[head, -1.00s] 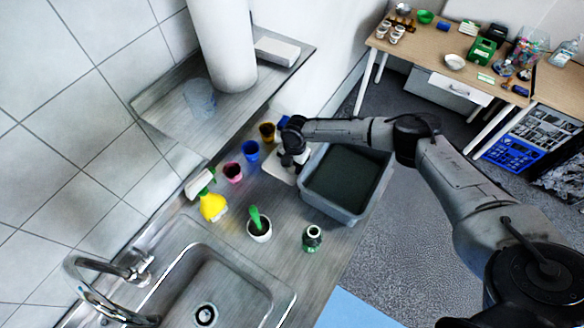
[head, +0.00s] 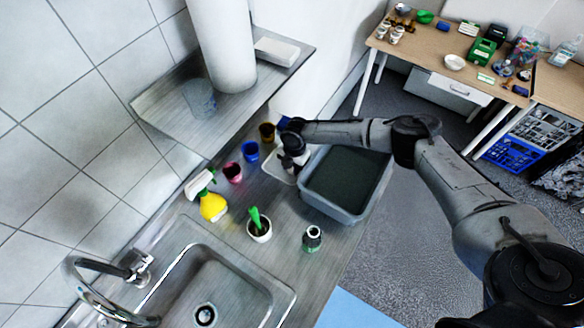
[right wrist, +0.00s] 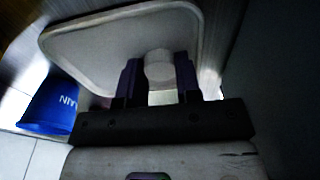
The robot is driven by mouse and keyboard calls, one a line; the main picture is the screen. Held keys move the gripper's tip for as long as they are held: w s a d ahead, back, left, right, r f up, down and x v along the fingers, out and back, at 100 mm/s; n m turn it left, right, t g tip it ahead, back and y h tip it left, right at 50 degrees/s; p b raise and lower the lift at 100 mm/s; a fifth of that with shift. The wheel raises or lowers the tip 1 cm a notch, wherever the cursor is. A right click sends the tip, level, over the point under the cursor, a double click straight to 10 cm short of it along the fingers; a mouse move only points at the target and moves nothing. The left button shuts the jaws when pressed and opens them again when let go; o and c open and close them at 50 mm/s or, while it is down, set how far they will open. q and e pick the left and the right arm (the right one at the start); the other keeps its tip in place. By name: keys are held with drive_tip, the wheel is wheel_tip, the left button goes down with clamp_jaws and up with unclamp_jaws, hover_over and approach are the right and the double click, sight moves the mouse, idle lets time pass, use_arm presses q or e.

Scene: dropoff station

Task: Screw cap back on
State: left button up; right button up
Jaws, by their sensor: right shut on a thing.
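In the right wrist view, a round white cap (right wrist: 158,66) sits between the two dark fingers of my right gripper (right wrist: 158,82), which is shut on it. The cap is over or on a pale shallow tray (right wrist: 95,45); I cannot tell if it touches. In the head view, my right gripper (head: 291,160) points down at this tray (head: 276,169) and the cap is too small to make out. My left gripper is not in view.
A grey tub (head: 347,212) stands right of the gripper. Blue (head: 250,152), pink (head: 232,172) and brown (head: 267,133) cups line the wall side.

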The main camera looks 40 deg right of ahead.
wheel_tip(320, 180, up, 10)
idle(0.6)
